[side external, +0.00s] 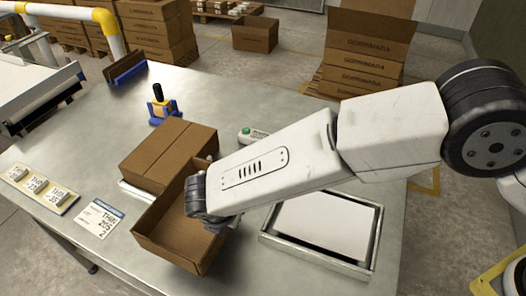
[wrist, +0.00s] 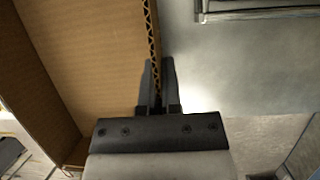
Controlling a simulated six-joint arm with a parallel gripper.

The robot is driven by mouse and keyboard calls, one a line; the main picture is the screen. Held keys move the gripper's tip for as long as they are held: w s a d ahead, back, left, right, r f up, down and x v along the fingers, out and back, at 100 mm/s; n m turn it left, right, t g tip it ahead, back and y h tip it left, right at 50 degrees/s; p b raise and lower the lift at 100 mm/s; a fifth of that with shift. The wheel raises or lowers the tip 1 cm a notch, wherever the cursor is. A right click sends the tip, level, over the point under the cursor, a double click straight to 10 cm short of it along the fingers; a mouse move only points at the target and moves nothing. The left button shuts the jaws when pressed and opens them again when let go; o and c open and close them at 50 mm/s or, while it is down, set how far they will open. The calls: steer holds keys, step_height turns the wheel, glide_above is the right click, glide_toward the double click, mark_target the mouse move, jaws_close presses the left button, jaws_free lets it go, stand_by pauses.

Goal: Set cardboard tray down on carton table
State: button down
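The cardboard tray (side external: 172,247) is an open brown box at the front middle of the metal carton table (side external: 75,160), in front of a closed carton. In the side view I cannot tell whether its underside touches the table. In the wrist view the tray's inside (wrist: 85,60) fills the left, and its corrugated wall edge runs down between my fingers. My gripper (wrist: 158,88) is shut on this wall, one finger on each side. In the side view my gripper (side external: 213,222) is at the tray's right wall, its fingertips mostly hidden.
A closed carton (side external: 170,150) stands right behind the tray. A framed white tray (side external: 325,225) lies to the right. Labels (side external: 100,218) and a tag strip (side external: 38,190) lie to the left. A blue and yellow tool (side external: 160,106) stands behind. The table's front edge is close to the tray.

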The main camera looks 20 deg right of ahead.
steer(key=shift+f, duration=4.25)
steer(key=c, duration=0.7)
jaws_free()
steer(key=shift+c, duration=0.2)
steer(key=shift+r, duration=0.1)
steer(key=v, duration=0.7)
steer(key=shift+r, duration=0.25)
steer(key=shift+s+a, duration=0.1)
steer(key=shift+s, duration=0.05)
